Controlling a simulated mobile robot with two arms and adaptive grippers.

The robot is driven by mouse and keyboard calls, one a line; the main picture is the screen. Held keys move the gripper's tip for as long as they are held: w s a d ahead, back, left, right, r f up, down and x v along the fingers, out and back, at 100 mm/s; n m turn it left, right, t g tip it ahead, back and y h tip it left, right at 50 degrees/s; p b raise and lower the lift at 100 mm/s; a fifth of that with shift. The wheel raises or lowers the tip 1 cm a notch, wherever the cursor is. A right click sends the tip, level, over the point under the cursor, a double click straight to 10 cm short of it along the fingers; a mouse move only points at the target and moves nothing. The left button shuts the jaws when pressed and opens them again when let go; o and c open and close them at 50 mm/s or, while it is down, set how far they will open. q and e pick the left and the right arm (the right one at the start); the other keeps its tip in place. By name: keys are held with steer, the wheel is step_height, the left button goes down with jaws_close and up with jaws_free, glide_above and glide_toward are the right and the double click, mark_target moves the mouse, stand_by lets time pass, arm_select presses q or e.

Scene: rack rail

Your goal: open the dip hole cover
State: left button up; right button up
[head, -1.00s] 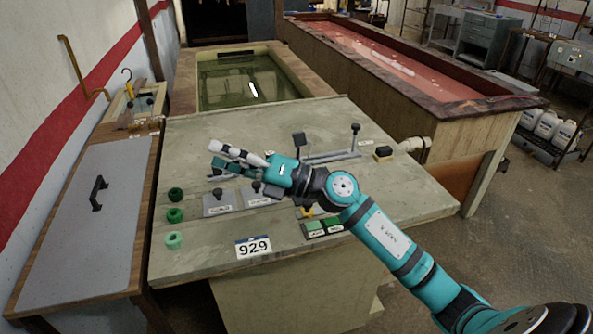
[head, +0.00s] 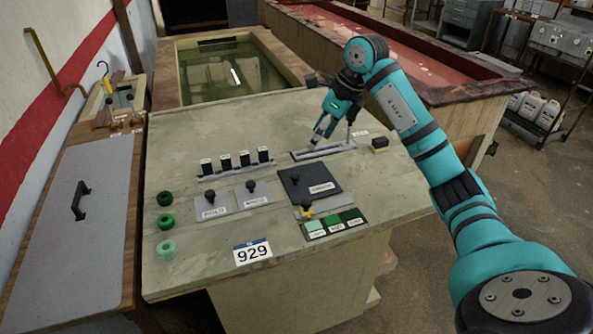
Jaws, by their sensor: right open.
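A dark square plate with a small black knob (head: 310,184) and a pale label lies flat on the right half of the bench top in the head view. I take it for the dip hole cover, but its label is too small to read surely. My right gripper (head: 332,140) is open, pointing down, beyond the plate at the slotted rail (head: 322,151). It is apart from the plate. Its fingers are spread over the rail, and I cannot tell whether they touch anything there. My left gripper is not in view.
Green rings (head: 166,222) line the left edge. A liquid tank (head: 235,75) stands behind.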

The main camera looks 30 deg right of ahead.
mark_target(296, 175)
steer(key=p+x, duration=0.3)
steer(key=x, duration=1.2)
steer(key=shift+a, duration=0.1)
steer(key=shift+r, duration=0.1)
jaws_close()
